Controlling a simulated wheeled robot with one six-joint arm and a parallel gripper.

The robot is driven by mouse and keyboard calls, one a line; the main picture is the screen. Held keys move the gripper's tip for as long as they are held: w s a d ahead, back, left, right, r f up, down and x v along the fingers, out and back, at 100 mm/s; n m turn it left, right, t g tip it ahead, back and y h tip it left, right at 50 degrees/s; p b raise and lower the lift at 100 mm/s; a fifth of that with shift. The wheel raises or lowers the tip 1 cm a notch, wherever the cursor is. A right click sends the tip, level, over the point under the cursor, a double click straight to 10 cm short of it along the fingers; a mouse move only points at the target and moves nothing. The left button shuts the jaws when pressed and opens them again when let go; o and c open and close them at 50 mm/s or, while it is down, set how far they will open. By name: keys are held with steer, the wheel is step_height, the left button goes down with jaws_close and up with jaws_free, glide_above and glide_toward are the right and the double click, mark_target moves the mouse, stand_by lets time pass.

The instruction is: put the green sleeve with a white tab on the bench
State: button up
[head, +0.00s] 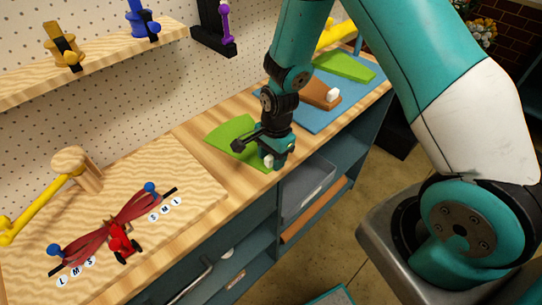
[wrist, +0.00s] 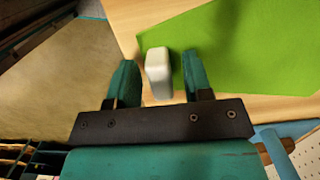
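A green sleeve (head: 232,135) lies flat on the wooden bench (head: 190,130), partly hidden behind my gripper (head: 270,158). It also fills the upper right of the wrist view (wrist: 245,50). Its white tab (wrist: 158,72) stands between my two fingers, with a visible gap on each side. My gripper (wrist: 160,78) is open around the tab, close to the bench's front edge. The tab also shows by the fingers in the head view (head: 268,160).
A blue mat (head: 318,118) to the right holds a brown sleeve (head: 318,94) with a white tab and another green sleeve (head: 345,66). A wooden board (head: 40,205) at left carries red ribbon and a red clip (head: 122,242). A pegboard wall stands behind; open shelves are below.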

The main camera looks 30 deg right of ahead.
step_height(320, 180, up, 12)
steer(key=d+b, duration=0.1)
steer(key=b, duration=0.1)
steer(key=s+a+r+n+y, duration=0.1)
steer(key=s+a+r+n, duration=0.3)
steer(key=s+r+n, duration=0.3)
steer(key=s+a+r+n+y, duration=0.1)
steer(key=s+a+r+n, duration=0.2)
steer(key=s+r+n, duration=0.5)
steer(key=s+n, duration=0.4)
steer(key=n, duration=0.2)
steer(key=shift+s+a+r+n+y, duration=0.15)
steer(key=shift+s+a+n+y, duration=0.15)
steer(key=shift+a+y, duration=0.1)
